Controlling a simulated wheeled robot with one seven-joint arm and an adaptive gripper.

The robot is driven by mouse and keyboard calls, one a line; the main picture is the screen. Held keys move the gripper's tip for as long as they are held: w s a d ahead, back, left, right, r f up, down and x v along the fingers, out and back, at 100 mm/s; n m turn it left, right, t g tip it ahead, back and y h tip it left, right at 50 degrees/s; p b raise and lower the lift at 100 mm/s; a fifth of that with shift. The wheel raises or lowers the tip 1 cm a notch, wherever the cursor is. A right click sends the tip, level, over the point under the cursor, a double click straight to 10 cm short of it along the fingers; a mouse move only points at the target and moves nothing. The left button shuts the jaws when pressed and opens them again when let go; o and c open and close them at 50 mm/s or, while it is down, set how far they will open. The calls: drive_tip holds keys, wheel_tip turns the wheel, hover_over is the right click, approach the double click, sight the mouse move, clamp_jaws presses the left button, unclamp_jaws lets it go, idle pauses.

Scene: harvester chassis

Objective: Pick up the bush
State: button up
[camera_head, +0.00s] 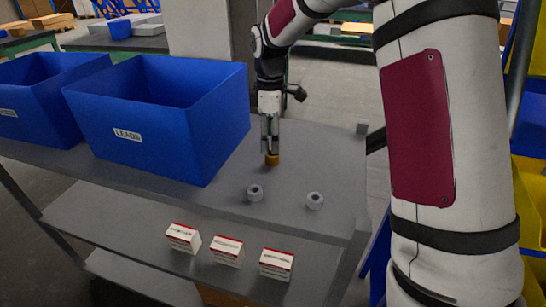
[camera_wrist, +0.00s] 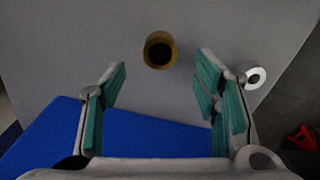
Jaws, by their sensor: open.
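A small brass-coloured bush (camera_head: 272,159) stands on the grey table top (camera_head: 330,150), to the right of the blue bin. In the wrist view the bush (camera_wrist: 160,50) shows from above, with a dark round bore, just beyond the fingertips and roughly centred between them. My gripper (camera_head: 269,146) points down above the bush. In the wrist view my gripper (camera_wrist: 162,78) has its green-padded fingers spread wide with nothing between them. In the head view the fingers overlap the top of the bush, so I cannot tell the exact gap.
Two grey ring-shaped parts, one left (camera_head: 255,193) and one right (camera_head: 315,201), sit nearer the table's front. A blue bin (camera_head: 160,115) labelled LEADS stands close left of my gripper, with another bin (camera_head: 40,100) farther left. Several small boxes (camera_head: 227,250) lie on the lower shelf.

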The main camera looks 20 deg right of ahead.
sight(272, 158)
drive_tip(key=f, duration=0.2)
drive_tip(key=f+p, duration=0.1)
drive_tip(key=f, duration=0.1)
drive_tip(key=shift+s+d+f+p, duration=0.2)
drive_tip(key=shift+f+p, duration=0.1)
drive_tip(key=shift+w+f, duration=0.1)
drive_tip(key=shift+f, duration=0.3)
drive_tip(key=c, duration=1.3)
